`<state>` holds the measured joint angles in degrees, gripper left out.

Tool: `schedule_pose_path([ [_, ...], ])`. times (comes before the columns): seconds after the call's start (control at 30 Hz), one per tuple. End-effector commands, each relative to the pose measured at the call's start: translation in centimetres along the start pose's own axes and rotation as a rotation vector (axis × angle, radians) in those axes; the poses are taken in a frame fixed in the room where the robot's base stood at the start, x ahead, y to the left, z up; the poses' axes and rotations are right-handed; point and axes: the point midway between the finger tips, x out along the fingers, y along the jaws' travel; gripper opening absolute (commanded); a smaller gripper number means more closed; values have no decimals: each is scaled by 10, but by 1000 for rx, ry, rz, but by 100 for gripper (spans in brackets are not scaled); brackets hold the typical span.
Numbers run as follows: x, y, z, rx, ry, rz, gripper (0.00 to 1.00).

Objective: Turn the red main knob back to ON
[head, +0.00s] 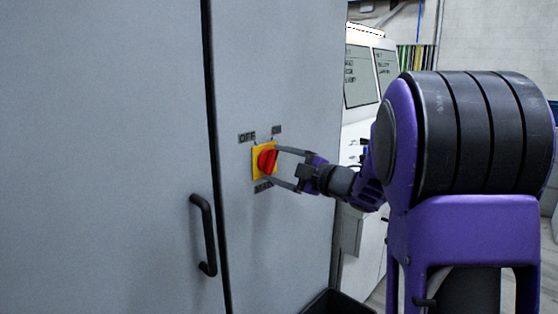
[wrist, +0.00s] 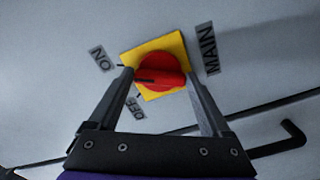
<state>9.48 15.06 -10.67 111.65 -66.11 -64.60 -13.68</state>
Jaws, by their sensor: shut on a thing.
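The red main knob (head: 267,160) sits on a yellow square plate (head: 256,173) on the grey cabinet door. My gripper (head: 271,165) has one finger on each side of the knob and is shut on it. In the wrist view, the knob (wrist: 163,69) lies between the fingertips of my gripper (wrist: 160,71). The black line on the knob's bar points left in that view, between the ON label (wrist: 101,59) and the OFF label (wrist: 136,107). The MAIN label (wrist: 209,48) is on the other side of the plate.
A black door handle (head: 204,235) stands out from the cabinet, left of and below the knob. A dark seam runs down between the cabinet doors. A dark bin (head: 335,302) stands at the cabinet's foot. White machines with screens (head: 361,76) stand behind to the right.

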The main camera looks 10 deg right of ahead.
Motion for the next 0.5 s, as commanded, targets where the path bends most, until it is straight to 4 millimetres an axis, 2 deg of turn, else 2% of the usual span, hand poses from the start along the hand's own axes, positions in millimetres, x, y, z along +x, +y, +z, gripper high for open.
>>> schedule_pose_path([
  [0.5,1,1,-1,63,3,2,27],
])
